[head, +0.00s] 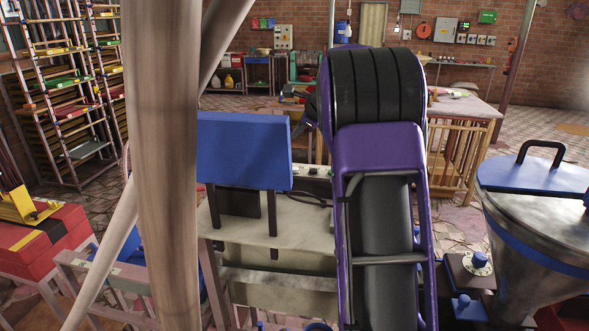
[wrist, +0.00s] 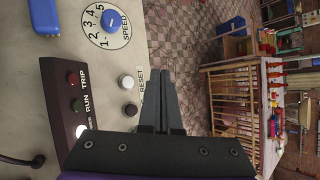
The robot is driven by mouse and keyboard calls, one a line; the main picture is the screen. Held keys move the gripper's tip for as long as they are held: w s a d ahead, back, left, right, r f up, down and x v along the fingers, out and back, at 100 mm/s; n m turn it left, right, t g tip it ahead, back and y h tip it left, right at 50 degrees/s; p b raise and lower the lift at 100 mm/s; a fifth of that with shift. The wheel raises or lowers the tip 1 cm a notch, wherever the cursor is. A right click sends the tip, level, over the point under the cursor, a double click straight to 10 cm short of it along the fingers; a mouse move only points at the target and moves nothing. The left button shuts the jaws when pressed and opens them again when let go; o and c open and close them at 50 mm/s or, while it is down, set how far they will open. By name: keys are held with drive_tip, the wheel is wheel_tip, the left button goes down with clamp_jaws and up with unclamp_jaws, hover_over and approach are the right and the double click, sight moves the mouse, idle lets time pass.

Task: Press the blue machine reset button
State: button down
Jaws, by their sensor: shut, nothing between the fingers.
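In the wrist view, a pale control panel (wrist: 85,58) carries a white round button (wrist: 126,82) and a dark round button (wrist: 131,110), beside a RESET label (wrist: 141,80). My gripper (wrist: 162,74) is shut and empty. Its fingertips appear just right of the label and the buttons in the picture; I cannot tell whether they touch anything. In the head view, a machine with a blue box-shaped top (head: 245,150) stands left of my purple arm. My gripper is hidden behind that arm there.
The wrist view shows a blue speed dial (wrist: 111,22) and a dark strip (wrist: 70,105) with RUN and TRIP lamps. In the head view, a metal hopper with a blue lid (head: 530,172) stands right and a wooden table (head: 465,108) behind. Tiled floor is open at back right.

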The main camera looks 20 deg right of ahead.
drive_tip(key=b, duration=0.4)
hover_over(297, 174)
drive_tip(key=shift+f, duration=3.95)
drive_tip(key=shift+f, duration=0.4)
drive_tip(key=shift+f+b, duration=0.35)
drive_tip(key=shift+f, duration=0.2)
drive_tip(key=shift+r+p, duration=0.95)
drive_tip(key=shift+p, duration=0.05)
drive_tip(key=shift+r, duration=0.1)
wheel_tip(297, 174, up, 3)
drive_tip(key=p, duration=0.2)
drive_tip(key=shift+p, duration=0.4)
drive_tip(key=shift+r, duration=0.9)
